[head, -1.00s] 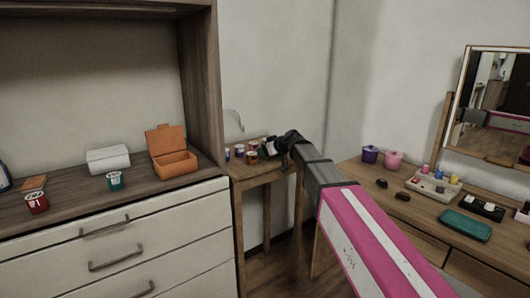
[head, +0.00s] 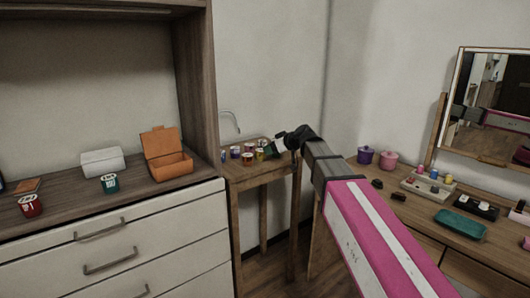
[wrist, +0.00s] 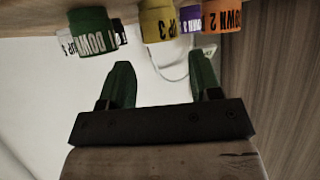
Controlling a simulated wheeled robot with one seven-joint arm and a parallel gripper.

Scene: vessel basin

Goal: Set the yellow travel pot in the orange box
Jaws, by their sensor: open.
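The yellow travel pot (wrist: 158,22) is at the top middle of the wrist view, with dark lettering on its side. In the head view it is small, among the pots on the wooden stand (head: 259,153). My gripper (wrist: 162,72) is open and empty, its two green fingers apart, with the yellow pot beyond the gap between them. In the head view my gripper (head: 272,147) is over the right side of the stand. The orange box (head: 172,169) stands on the drawer cabinet at left, its lid raised at the back.
A green pot (wrist: 92,32), a purple pot (wrist: 190,20) and an orange pot (wrist: 222,16) are close around the yellow one. A cabinet side panel (head: 197,85) rises between the orange box and the stand. A white box (head: 102,162) and a teal pot (head: 109,183) are left of the orange box.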

